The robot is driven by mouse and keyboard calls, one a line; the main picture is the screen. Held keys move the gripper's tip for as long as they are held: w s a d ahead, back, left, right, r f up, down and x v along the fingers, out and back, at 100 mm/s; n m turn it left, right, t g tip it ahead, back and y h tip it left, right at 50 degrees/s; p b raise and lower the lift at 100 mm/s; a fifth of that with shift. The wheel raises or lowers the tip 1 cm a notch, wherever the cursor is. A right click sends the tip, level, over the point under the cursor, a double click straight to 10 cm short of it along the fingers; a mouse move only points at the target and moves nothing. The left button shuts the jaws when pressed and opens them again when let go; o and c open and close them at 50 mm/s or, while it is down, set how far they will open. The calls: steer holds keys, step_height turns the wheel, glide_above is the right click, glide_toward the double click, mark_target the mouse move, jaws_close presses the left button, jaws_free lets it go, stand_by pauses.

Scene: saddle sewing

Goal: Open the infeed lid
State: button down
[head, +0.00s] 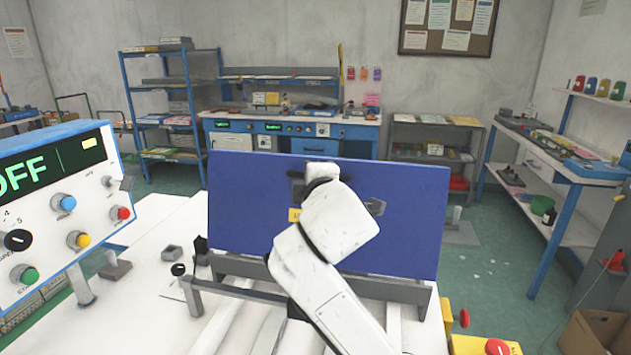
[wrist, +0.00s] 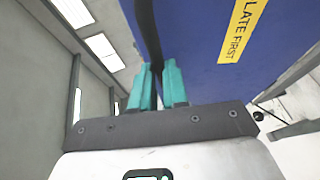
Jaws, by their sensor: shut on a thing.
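The infeed lid (head: 410,215) is a large blue panel standing nearly upright above the white machine bed, with a partly covered yellow label (head: 294,215) on its face. In the wrist view the lid (wrist: 200,50) fills the top right, its yellow label reading "LATE FIRST", with a dark strip along its edge. My gripper (wrist: 158,88) has its two teal fingers at this dark edge, one on each side, shut on the lid. In the head view my white arm covers the lid's middle and hides the fingertips.
A control box (head: 60,200) with a green "OFF" display and knobs stands at the left. A grey rail (head: 390,290) runs below the lid. Yellow boxes with red buttons (head: 497,347) are at the lower right. Benches and shelves stand at the back and right.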

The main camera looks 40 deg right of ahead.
steer(key=shift+s+a+f, duration=0.3)
steer(key=shift+a, duration=0.2)
steer(key=shift+f, duration=0.1)
steer(key=c, duration=1.1)
jaws_free()
steer(key=shift+r, duration=0.2)
steer(key=p+v, duration=0.3)
steer(key=v, duration=0.7)
steer(key=shift+s+a, duration=0.15)
steer(key=shift+s, duration=0.1)
